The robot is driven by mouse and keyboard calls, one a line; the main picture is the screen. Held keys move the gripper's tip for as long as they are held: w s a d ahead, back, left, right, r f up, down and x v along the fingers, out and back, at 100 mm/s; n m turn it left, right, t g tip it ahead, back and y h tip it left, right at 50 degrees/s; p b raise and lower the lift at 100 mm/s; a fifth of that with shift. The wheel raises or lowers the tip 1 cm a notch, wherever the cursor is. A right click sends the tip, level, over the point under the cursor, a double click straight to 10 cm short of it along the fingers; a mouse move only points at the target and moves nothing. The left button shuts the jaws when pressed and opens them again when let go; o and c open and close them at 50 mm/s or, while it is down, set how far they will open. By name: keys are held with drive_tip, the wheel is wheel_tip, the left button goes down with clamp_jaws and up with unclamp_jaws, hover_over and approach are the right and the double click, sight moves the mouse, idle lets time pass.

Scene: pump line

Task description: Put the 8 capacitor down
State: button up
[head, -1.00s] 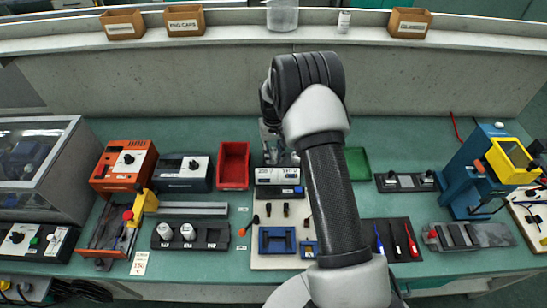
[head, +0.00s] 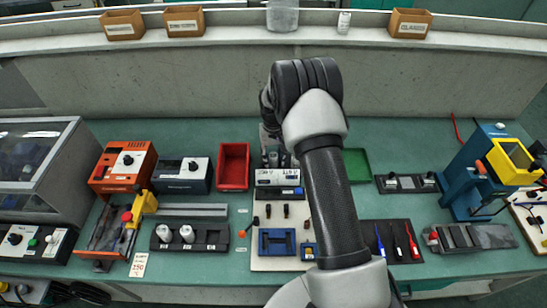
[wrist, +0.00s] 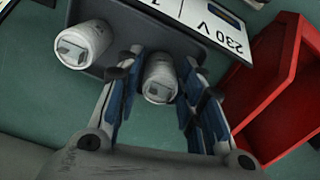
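In the wrist view a white cylindrical capacitor (wrist: 160,82) stands between the fingers of my gripper (wrist: 163,62). The fingers are spread, with a narrow gap showing on each side of it. A second white capacitor (wrist: 84,44) stands to its left. Both are on or at a dark grey holder (wrist: 112,62) beside a white "230 V" label. No 8 marking is readable on either one. In the head view my gripper (head: 268,140) is behind the white-fronted box (head: 277,177), partly hidden by my arm.
A red bin (head: 233,166) stands just left of the gripper; it also shows in the wrist view (wrist: 285,92). A green tray (head: 356,165) is to the right. Two more capacitors (head: 165,233) stand in a black rack (head: 213,236) at front left, whose right end is empty.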

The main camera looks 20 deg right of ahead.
wheel_tip(320, 180, up, 12)
drive_tip(key=p, duration=0.2)
drive_tip(key=shift+f+p, duration=0.15)
drive_tip(key=shift+p, duration=0.2)
wheel_tip(320, 180, up, 13)
drive_tip(key=t, duration=0.1)
hover_over(274, 154)
drive_tip(key=s+a, duration=0.4)
drive_tip(key=s, duration=0.1)
drive_tip(key=s+a+r+n+t, duration=0.1)
drive_tip(key=s+a+r, duration=0.2)
drive_tip(key=s+r, duration=0.45)
drive_tip(key=s+a+r+t, duration=0.1)
drive_tip(key=s+a, duration=0.1)
drive_tip(key=s, duration=0.9)
drive_tip(key=s+a+r+n+t, duration=0.1)
drive_tip(key=s+a, duration=0.2)
drive_tip(key=s, duration=0.8)
drive_tip(key=shift+s+r+t, duration=0.25)
drive_tip(key=shift+r+t, duration=0.05)
drive_tip(key=shift+r, duration=0.1)
drive_tip(key=shift+o, duration=0.5)
